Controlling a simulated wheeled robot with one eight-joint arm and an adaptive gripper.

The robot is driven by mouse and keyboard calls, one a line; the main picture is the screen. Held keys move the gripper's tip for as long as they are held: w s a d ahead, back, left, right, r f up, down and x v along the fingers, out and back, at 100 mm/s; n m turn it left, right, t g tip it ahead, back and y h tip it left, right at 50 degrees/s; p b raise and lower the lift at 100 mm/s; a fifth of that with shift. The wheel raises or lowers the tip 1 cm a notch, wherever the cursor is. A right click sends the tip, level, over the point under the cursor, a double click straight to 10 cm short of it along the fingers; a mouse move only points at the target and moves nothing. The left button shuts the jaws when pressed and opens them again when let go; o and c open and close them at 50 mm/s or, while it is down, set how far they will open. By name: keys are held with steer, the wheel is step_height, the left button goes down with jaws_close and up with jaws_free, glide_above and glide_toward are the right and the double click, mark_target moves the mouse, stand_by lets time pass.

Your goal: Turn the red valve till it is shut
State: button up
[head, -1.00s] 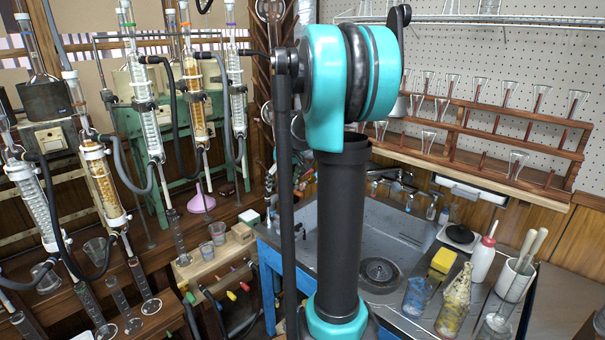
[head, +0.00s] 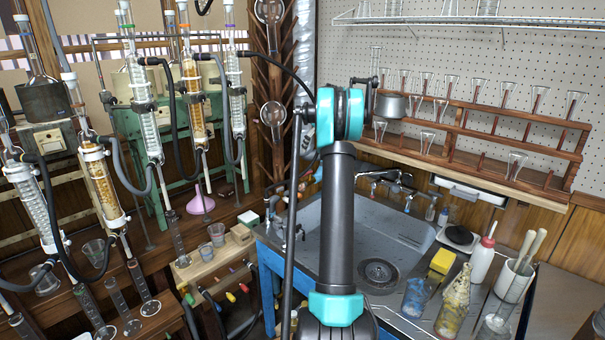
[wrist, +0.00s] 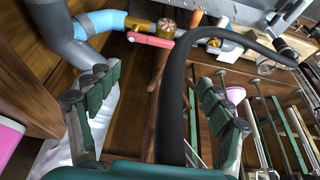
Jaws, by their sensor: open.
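A red lever handle (wrist: 151,40) shows in the wrist view at the upper middle, beside a brass valve body (wrist: 140,24) on a light-blue pipe (wrist: 100,22). It lies beyond my fingertips, apart from them. My gripper (wrist: 155,86) is open, with its green-padded fingers spread left and right. A thick black hose (wrist: 172,105) runs between the fingers in the picture. Whether it touches them I cannot tell. In the head view my arm hides my gripper, and I cannot make out this valve clearly.
A sink (head: 395,235) and a drying rack of wooden pegs (head: 268,110) are near my arm. Glass condensers (head: 143,100) with hoses stand on the left. A yellow sponge (head: 443,261), white squeeze bottle (head: 483,260) and beakers crowd the right counter.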

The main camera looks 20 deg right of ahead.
mark_target(301, 175)
steer(key=x, duration=1.6)
steer(key=shift+a+f, duration=0.15)
steer(key=shift+f, duration=0.1)
steer(key=shift+c, duration=0.2)
